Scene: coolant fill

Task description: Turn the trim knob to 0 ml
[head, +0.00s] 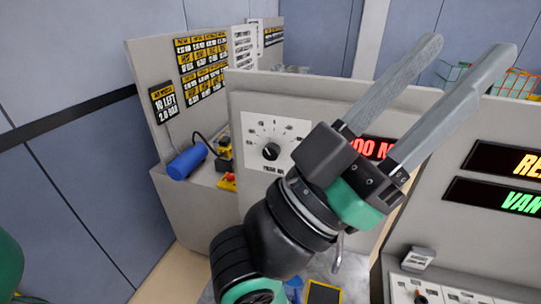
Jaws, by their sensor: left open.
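The trim knob (271,151) is a round black knob on a white dial plate (262,130) with tick marks around it, on the front of a beige panel. Its pointer setting is too small to read. My left gripper (458,62) is open and empty, with two long grey fingers spread apart and pointing up and right. It is to the right of the knob and apart from it. Its body covers the plate's lower right edge and part of a red display (372,147). My right gripper is not in view.
A blue cylinder (187,161) lies on a ledge left of the panel, near yellow and black parts (224,150). Black display boards (505,161) with lit text are at right. Wire baskets (515,82) stand behind. A signboard with yellow labels (202,62) is at back left.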

